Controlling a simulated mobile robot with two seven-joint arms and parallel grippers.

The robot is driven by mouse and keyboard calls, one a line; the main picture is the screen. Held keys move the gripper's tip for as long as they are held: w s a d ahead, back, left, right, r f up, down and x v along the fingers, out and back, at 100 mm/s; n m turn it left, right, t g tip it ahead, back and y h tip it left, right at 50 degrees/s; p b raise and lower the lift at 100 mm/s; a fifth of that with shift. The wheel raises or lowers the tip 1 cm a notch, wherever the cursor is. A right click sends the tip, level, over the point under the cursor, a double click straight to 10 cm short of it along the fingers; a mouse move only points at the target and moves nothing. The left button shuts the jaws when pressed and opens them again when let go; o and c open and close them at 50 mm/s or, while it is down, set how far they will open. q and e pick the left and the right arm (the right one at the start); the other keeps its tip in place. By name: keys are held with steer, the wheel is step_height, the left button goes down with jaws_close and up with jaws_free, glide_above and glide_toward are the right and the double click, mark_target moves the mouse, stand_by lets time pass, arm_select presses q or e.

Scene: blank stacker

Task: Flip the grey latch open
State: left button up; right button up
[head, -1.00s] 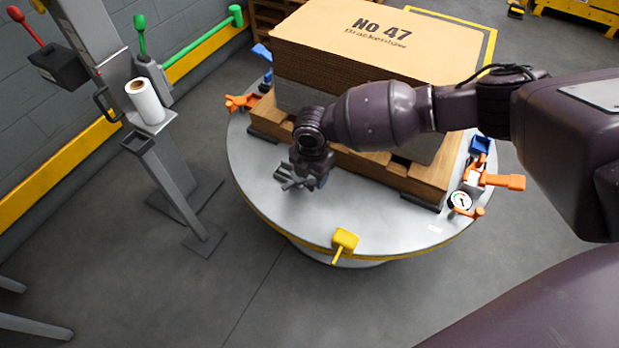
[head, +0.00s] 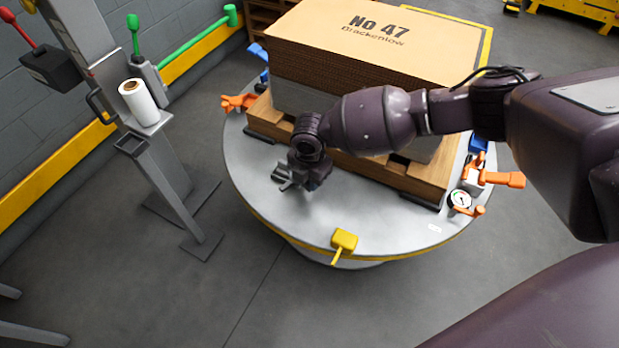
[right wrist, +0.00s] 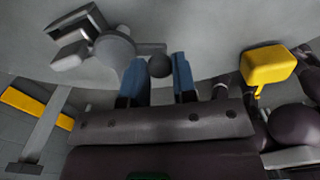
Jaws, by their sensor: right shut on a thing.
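The grey latch (head: 283,181) sits on the round grey turntable top (head: 375,215), in front of the pallet's left part. In the right wrist view the latch (right wrist: 114,47) has a blocky bracket, a round pivot and a short arm ending in a dark ball knob (right wrist: 160,66). My right gripper (right wrist: 159,72) has its two blue fingers on either side of that knob and is shut on it. In the head view the right gripper (head: 296,183) is low over the turntable, its fingertips mostly hidden by my wrist. My left gripper is out of view.
A cardboard stack (head: 375,50) on a wooden pallet (head: 420,178) stands behind my right arm. A yellow lever (head: 344,241) is at the front rim. Orange clamps (head: 238,102) (head: 495,178) and a gauge (head: 460,199) sit near the edges. A grey post (head: 150,145) stands left.

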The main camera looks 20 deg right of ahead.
steer(key=shift+w+d+f+n, duration=0.15)
steer(key=shift+d+n, duration=0.2)
steer(key=shift+n, duration=0.5)
steer(key=shift+w+d+r+n, duration=0.1)
steer(key=shift+d+n, duration=0.2)
steer(key=shift+n, duration=0.55)
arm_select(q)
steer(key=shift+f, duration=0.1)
arm_select(e)
steer(key=shift+w+n, duration=0.1)
steer(key=shift+n, duration=0.2)
steer(key=o, duration=0.9)
steer(key=shift+d, duration=0.1)
steer(key=shift+o, duration=0.2)
arm_select(q)
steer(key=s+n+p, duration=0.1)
steer(key=p, duration=0.2)
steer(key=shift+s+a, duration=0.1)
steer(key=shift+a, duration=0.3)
arm_select(e)
step_height(320, 180, up, 11)
